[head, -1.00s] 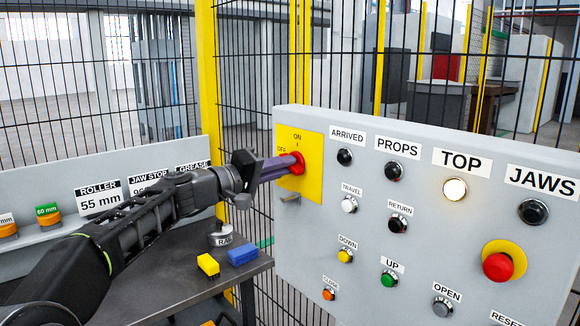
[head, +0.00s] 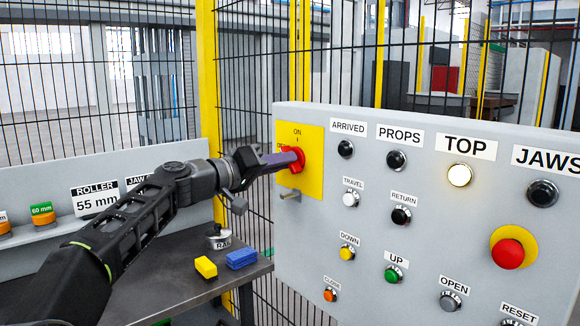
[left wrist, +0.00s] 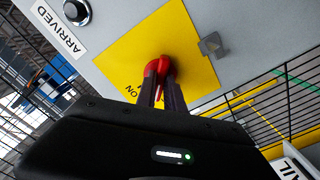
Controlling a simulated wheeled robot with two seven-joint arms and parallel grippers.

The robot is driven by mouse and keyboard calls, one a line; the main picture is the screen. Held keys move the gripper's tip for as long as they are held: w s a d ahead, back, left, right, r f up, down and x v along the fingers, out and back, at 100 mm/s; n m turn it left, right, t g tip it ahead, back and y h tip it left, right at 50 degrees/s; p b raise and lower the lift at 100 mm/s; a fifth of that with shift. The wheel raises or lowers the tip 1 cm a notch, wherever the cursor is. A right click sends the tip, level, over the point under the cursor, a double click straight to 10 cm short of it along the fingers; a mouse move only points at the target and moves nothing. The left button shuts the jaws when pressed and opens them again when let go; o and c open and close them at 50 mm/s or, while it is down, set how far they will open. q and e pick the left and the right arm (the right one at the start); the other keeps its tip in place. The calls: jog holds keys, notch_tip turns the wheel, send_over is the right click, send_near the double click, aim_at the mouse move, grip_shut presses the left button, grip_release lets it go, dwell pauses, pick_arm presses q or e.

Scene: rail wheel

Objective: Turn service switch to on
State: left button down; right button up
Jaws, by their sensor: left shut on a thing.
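The service switch (head: 292,167) is a red handle on a yellow plate (head: 313,183) at the left end of the grey control panel. The plate reads ON above the handle and OFF to its left, the OFF label partly hidden. My left gripper (head: 281,160) reaches in from the left and is shut on the red handle. In the left wrist view, the dark fingers (left wrist: 160,92) hold the red handle (left wrist: 158,66) between them in front of the yellow plate (left wrist: 190,50). The exact angle of the handle is hard to read. My right gripper is not in view.
The grey panel (head: 420,255) carries several labelled buttons, a lit TOP lamp (head: 459,175) and a red emergency button (head: 508,253). A metal bracket (head: 290,195) sits below the switch. Yellow (head: 206,267) and blue (head: 241,258) blocks lie on the dark table. Wire fencing stands behind.

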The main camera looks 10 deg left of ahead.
pick_arm(q)
jog(key=shift+f, duration=0.15)
jog(key=shift+f+m+b, duration=0.1)
jog(key=shift+m+b, duration=0.5)
jog(key=shift+b, duration=0.15)
jog(key=shift+m+b, duration=0.75)
jog(key=shift+m, duration=0.25)
jog(key=shift+m+b, duration=0.3)
jog(key=shift+m, duration=0.4)
jog(key=m+b, duration=0.2)
jog(key=shift+m, duration=1.1)
jog(key=c, duration=1.3)
grip_release()
jog(key=shift+r, duration=0.25)
